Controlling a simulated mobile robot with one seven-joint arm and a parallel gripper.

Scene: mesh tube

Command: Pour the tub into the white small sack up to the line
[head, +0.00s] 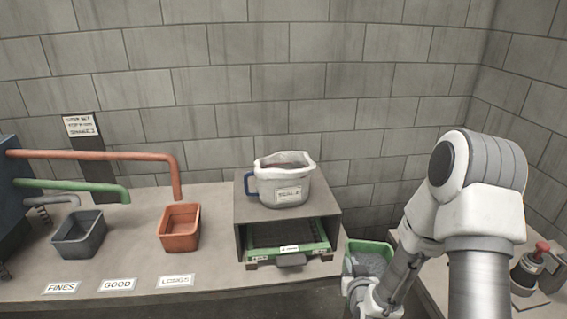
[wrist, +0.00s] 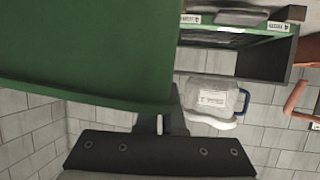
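The white small sack (head: 284,182) stands upright on top of a grey open-fronted box, with a blue handle on its left side and a label on its front. Its mouth is open and looks dark inside; I cannot make out a line. In the wrist view the tub (wrist: 80,45) fills the upper left. My gripper (wrist: 167,122) appears shut on the tub's edge.
The grey box (head: 239,240) holds a green-framed tray (head: 290,255). An orange bin (head: 180,228) and a grey bin (head: 78,236) stand left, below coloured pipes, with labels in front. A red-topped device (head: 538,265) stands far right. A block wall is close behind.

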